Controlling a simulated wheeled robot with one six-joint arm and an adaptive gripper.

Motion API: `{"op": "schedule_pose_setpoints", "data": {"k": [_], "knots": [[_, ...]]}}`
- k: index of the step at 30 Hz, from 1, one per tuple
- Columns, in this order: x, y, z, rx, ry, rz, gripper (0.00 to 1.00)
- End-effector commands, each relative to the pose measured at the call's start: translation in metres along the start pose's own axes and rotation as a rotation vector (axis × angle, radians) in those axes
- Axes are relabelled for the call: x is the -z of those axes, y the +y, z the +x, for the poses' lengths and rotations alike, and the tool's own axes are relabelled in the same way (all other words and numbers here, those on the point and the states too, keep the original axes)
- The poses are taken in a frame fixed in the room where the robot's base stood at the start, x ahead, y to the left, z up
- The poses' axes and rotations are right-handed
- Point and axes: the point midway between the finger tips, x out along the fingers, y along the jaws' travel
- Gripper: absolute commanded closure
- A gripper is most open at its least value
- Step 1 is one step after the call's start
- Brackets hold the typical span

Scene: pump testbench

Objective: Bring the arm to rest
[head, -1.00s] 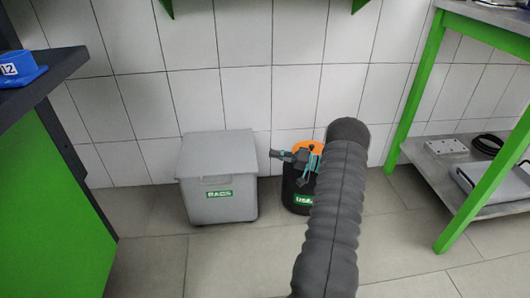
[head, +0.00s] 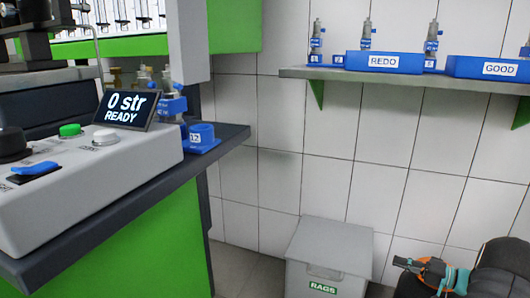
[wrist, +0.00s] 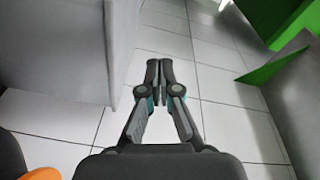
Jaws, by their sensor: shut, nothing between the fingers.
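My gripper (head: 411,263) is at the lower right of the head view, to the right of the grey rags bin, with my dark arm behind it. In the wrist view my gripper (wrist: 158,72) points out over the tiled floor. Its two fingers are together with nothing between them. The gripper is apart from the bench and the shelf.
A grey bin labelled RAGS (head: 328,262) stands by the tiled wall. The green bench with a control box (head: 85,190) and a screen (head: 126,108) fills the left. A wall shelf (head: 420,82) holds blue REDO (head: 385,63) and GOOD (head: 487,68) trays.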

Motion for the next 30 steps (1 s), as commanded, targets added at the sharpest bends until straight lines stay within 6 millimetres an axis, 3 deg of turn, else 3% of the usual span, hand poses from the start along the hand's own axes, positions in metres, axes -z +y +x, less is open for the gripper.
{"op": "schedule_pose_setpoints", "data": {"k": [1,6,15,22,30], "knots": [[-0.003,-0.027,0.018,-0.032,-0.054,0.008,1.00],[-0.027,-0.085,0.064,-0.159,-0.211,0.055,1.00],[-0.089,-0.178,0.119,-0.418,-0.423,0.078,1.00],[-0.145,-0.240,0.139,-0.631,-0.523,0.041,1.00],[-0.208,-0.300,0.139,-0.870,-0.567,-0.059,1.00]]}}
